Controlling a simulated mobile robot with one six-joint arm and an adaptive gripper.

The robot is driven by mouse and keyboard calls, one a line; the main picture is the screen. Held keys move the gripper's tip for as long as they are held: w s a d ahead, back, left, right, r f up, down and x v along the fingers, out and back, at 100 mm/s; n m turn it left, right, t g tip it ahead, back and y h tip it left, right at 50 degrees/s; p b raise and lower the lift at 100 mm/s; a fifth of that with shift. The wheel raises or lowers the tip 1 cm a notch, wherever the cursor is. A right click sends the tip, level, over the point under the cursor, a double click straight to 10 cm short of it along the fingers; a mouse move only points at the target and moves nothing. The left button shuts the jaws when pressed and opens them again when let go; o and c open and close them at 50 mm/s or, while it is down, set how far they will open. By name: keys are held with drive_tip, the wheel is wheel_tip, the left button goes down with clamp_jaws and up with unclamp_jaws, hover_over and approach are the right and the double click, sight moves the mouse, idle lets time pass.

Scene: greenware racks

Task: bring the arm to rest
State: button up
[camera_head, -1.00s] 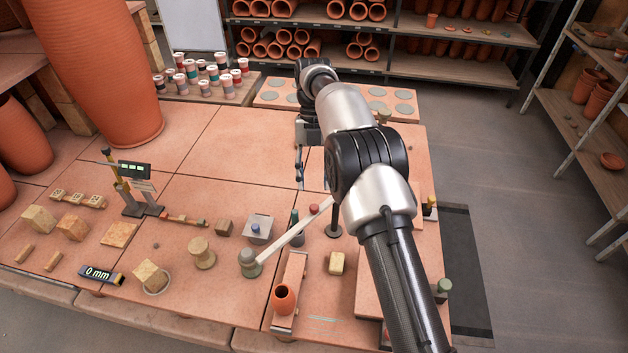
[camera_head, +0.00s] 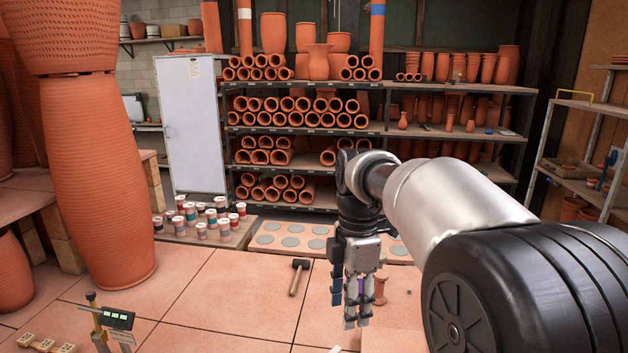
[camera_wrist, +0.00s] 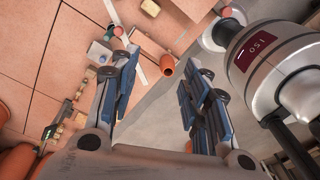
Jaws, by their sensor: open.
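A black-headed mallet (camera_head: 297,277) and a clay spool (camera_head: 380,289) stand near my gripper in the picture. Colored jars (camera_head: 203,228) and a board of grey discs (camera_head: 268,229) lie behind. Tall clay vessels (camera_head: 105,190) stand left. Pipe-filled shelving (camera_head: 385,130) is at the back.

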drive_tip(key=s+d+f+m+t, duration=0.1)
drive_tip(key=s+d+m+t, duration=0.1)
drive_tip(key=s+m, duration=0.8)
drive_tip(key=s+d+f+m+t, duration=0.1)
drive_tip(key=s+d+m+t, duration=0.2)
drive_tip(key=s+m, duration=0.8)
drive_tip(key=s+d, duration=0.2)
drive_tip(key=s, duration=0.2)
drive_tip(key=shift+s+d+f, duration=0.2)
drive_tip(key=shift+d+f, duration=0.05)
